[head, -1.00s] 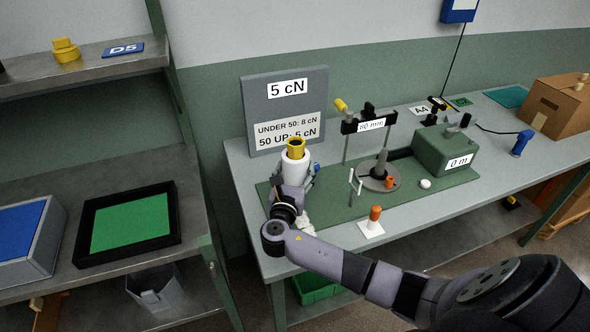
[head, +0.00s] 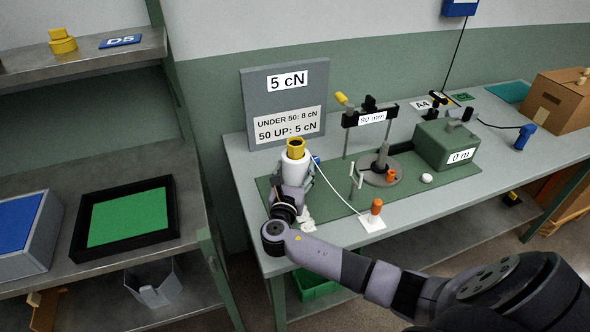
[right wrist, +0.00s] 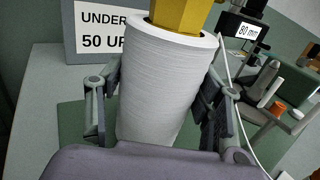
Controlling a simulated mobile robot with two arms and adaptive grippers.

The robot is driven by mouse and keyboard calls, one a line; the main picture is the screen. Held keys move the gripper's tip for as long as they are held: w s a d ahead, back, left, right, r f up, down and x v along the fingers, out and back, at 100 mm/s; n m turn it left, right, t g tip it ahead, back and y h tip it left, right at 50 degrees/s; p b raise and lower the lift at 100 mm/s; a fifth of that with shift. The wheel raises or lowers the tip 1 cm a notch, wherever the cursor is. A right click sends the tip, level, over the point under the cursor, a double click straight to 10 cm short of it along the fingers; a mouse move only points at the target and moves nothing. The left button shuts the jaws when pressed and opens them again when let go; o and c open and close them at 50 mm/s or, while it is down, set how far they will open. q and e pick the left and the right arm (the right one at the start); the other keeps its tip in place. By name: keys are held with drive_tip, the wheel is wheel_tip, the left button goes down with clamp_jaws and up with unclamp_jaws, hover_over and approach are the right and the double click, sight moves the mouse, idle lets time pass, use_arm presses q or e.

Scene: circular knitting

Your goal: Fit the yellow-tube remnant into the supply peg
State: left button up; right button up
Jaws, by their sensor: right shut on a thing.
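The yellow-tube remnant is a white wound package (head: 294,170) with a yellow tube (head: 295,147) standing out of its top. My right gripper (head: 294,188) is shut around the white winding and holds it nearly upright over the left end of the green mat. In the right wrist view the white package (right wrist: 165,85) sits between the two fingers, with the yellow tube (right wrist: 180,14) above it. A grey upright post (head: 381,158) on a round grey base, possibly the supply peg, stands to the right, apart from the package. My left gripper is not in view.
A white strand (head: 335,190) runs from the package toward an orange-topped piece (head: 376,208) on a white plate. A grey sign (head: 260,105) stands behind the package. A black-topped frame (head: 371,116) and a green box (head: 447,146) stand farther right.

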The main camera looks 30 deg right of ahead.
drive_tip(key=shift+f+b, duration=0.55)
drive_tip(key=shift+f, duration=0.35)
drive_tip(key=o, duration=1.3)
drive_tip(key=shift+c, duration=0.2)
drive_tip(key=v, duration=1.2)
